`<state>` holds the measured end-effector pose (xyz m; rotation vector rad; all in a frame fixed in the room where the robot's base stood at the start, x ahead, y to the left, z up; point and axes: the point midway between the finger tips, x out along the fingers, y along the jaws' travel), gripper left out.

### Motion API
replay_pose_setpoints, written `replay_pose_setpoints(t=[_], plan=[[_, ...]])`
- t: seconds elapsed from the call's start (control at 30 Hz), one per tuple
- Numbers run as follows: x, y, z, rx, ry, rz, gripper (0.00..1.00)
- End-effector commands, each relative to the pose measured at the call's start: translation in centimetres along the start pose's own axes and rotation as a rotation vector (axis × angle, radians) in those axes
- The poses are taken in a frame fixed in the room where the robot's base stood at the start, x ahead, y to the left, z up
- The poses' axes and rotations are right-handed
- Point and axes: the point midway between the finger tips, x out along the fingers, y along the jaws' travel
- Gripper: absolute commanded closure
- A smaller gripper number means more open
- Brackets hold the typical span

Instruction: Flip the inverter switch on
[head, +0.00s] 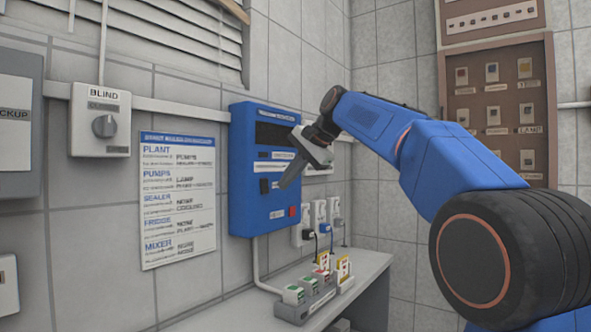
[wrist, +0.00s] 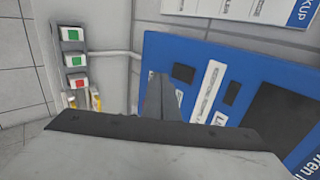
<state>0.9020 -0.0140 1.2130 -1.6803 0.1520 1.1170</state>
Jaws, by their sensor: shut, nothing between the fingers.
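The blue inverter box (head: 240,205) hangs on the tiled wall at the middle of the head view. It has a dark display, white labels, a small black switch (head: 264,186) and a red button (head: 292,211). My gripper (head: 285,184) is in front of the box's right part, pointing down toward the panel, and hides some of it. In the wrist view the box (wrist: 185,52) fills the right side. My shut, empty fingers (wrist: 160,80) lie over its face there, near a black switch (wrist: 183,72) and another (wrist: 232,92). I cannot tell whether the fingers touch the panel or how the switch stands.
Sockets with plugs (head: 325,228) are beside the box. A printed list (head: 178,195) and a BLIND knob box (head: 101,122) are to the left. A brown panel (head: 497,110) is at right.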

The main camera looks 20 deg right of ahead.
Motion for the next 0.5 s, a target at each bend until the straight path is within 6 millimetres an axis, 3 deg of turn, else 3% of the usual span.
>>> replay_pose_setpoints(t=[0.2, 0.5], plan=[[2.9, -1.4, 0.1, -0.002, -0.001, 0.001, 1.00], [4.1, -2.5, 0.0, -0.001, 0.000, 0.000, 1.00]])
